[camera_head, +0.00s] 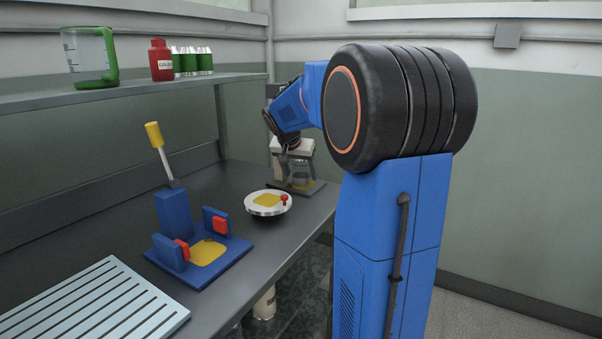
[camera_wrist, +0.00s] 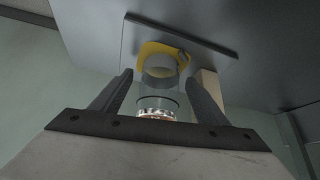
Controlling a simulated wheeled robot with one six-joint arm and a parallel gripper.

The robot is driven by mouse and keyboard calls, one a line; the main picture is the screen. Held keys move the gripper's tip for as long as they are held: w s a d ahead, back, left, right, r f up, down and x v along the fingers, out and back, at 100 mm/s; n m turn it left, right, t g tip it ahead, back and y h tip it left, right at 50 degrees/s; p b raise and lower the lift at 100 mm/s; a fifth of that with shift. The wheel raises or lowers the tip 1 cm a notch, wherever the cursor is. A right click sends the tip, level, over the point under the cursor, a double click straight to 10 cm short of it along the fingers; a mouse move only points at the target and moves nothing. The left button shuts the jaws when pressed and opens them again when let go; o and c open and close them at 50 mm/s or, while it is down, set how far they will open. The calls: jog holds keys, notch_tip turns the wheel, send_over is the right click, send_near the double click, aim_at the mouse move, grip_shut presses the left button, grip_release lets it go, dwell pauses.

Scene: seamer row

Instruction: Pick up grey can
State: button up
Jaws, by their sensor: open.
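My gripper (camera_wrist: 158,77) is open, with one dark finger on each side of a clear cylinder (camera_wrist: 158,96) in the wrist view. A grey can-like cylinder (camera_wrist: 160,66) shows between the fingertips against a yellow patch (camera_wrist: 184,60), in line with the clear cylinder. I cannot tell whether the fingers touch either one. In the head view, my gripper (camera_head: 292,142) is small and partly hidden at the machine (camera_head: 306,187) at the far end of the bench. A clear, greyish cylinder (camera_head: 300,173) stands there; a separate grey can is hard to make out.
A round white dish with a yellow patch and red knob (camera_head: 268,211) is in front of the machine. A blue fixture (camera_head: 232,258) and slatted rack (camera_head: 85,312) are nearer. The shelf (camera_head: 140,94) holds a jug, red bottle and green cans. Bare bench (camera_head: 225,182) lies between.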

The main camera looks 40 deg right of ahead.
jog(key=shift+x, duration=1)
jog(key=shift+r, duration=0.1)
jog(key=c, duration=1.2)
jog(key=shift+r, duration=0.1)
